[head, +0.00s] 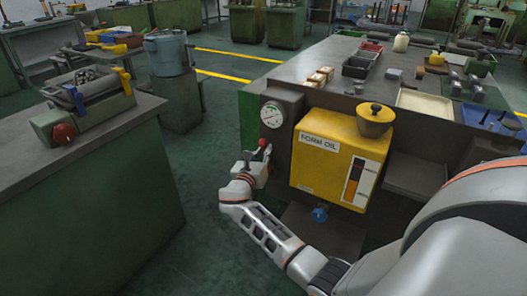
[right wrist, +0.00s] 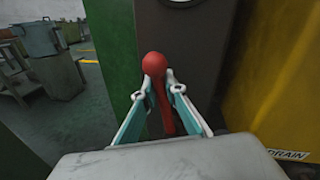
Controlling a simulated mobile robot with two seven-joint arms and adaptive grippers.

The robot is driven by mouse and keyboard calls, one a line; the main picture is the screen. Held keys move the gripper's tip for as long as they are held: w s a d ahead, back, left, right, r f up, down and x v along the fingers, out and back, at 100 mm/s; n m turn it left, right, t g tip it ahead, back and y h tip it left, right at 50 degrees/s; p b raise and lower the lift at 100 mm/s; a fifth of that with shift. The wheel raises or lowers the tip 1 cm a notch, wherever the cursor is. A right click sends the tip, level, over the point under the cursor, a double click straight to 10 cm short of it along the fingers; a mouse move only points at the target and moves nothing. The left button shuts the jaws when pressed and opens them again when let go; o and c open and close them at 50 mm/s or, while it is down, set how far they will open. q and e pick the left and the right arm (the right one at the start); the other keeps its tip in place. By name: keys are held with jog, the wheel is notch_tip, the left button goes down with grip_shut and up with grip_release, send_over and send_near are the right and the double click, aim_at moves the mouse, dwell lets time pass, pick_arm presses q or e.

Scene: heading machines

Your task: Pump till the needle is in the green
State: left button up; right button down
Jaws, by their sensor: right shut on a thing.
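The round white-faced gauge (head: 272,114) sits on a dark panel at the end of the bench, left of the yellow oil tank (head: 340,155). Its needle is too small to read; only its lower edge shows in the right wrist view (right wrist: 180,2). Below the gauge is the pump lever with a red ball knob (head: 263,143). My right gripper (head: 257,163) is at this lever. In the right wrist view, its fingers (right wrist: 161,82) are closed around the red lever just under the ball knob (right wrist: 154,64). My left gripper is not in view.
A yellow funnel-like cap (head: 375,118) stands on the tank, and a blue valve knob (head: 320,214) hangs below it. The bench top (head: 300,62) holds trays and parts. Another bench (head: 90,190) stands at left, with open floor between.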

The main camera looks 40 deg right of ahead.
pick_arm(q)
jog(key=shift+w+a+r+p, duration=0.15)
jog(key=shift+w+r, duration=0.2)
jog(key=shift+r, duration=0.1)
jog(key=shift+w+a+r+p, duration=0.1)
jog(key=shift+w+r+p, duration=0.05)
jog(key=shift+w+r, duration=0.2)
pick_arm(e)
jog(key=w+a+f+n+g, duration=0.2)
jog(key=w+f+n, duration=0.3)
jog(key=n, duration=0.3)
jog(key=shift+w+a+y, duration=0.3)
jog(key=shift+w+a, duration=0.15)
jog(key=shift+w, duration=0.35)
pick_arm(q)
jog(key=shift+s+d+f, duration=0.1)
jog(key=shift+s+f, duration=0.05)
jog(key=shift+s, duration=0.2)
pick_arm(e)
jog(key=shift+f, duration=0.1)
jog(key=c, duration=2.4)
grip_release()
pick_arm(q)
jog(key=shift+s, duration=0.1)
pick_arm(e)
jog(key=shift+o, duration=0.2)
